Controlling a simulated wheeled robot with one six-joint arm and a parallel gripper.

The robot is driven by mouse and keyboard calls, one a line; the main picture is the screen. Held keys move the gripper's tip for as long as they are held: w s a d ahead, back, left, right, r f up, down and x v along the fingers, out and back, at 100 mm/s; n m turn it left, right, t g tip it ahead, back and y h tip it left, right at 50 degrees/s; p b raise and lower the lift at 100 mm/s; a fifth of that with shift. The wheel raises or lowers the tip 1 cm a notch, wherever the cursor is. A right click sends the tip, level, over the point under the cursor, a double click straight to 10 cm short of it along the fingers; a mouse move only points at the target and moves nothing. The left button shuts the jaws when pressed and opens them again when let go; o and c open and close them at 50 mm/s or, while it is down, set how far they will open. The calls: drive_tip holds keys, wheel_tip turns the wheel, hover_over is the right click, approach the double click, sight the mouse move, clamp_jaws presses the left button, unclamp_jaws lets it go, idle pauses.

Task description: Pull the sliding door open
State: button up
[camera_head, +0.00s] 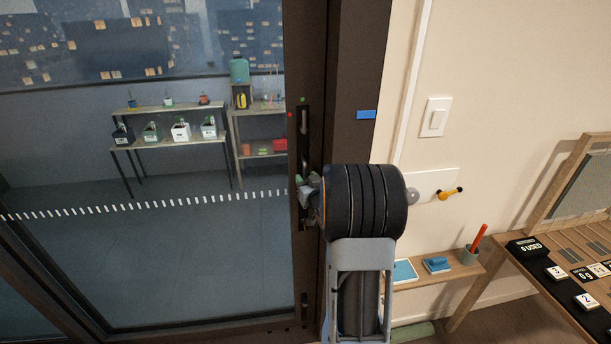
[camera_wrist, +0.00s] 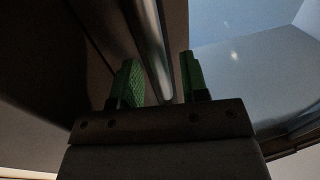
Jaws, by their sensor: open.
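The sliding door is a glass pane in a dark frame (camera_head: 305,50) and fills the left of the head view. Its metal handle (camera_head: 304,122) is a vertical bar on the frame; my arm hides part of its lower end. My gripper (camera_head: 305,184) is at the handle's lower part. In the wrist view the handle bar (camera_wrist: 150,45) runs down between the two green fingers of my gripper (camera_wrist: 160,80). The fingers are apart, one on each side of the bar, with a visible gap on the right. Contact on the left side cannot be told.
Right of the door is a wall with a light switch (camera_head: 435,117) and a yellow-handled lever (camera_head: 450,193). A low shelf (camera_head: 440,273) and a wooden desk (camera_head: 560,290) stand at the right. Shelves with pots (camera_head: 165,108) show behind the glass.

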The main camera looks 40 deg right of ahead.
drive_tip(key=shift+x, duration=0.8)
drive_tip(key=shift+c, duration=0.4)
clamp_jaws()
